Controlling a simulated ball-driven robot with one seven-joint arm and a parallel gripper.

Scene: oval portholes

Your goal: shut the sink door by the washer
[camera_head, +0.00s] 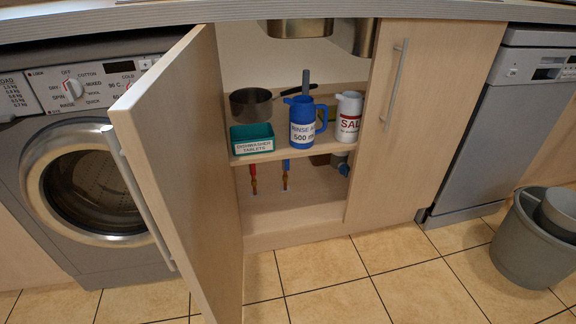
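The sink door by the washer (185,170) is a pale wooden panel that stands wide open, swung out toward me. Its long metal bar handle (140,198) is on the face turned to the washer. The washer (95,185) is a grey front loader just left of the door. The sink cupboard (290,210) is open to view behind the door. The other sink door (425,120), on the right with its own bar handle (394,85), looks shut. My gripper is not in view.
Inside the cupboard, a shelf holds a pan (251,105), a green tablet box (252,138), a blue jug (303,122) and a white salt container (348,116). A grey dishwasher (470,125) and grey bucket (525,250) stand at right. The tiled floor (350,285) in front is clear.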

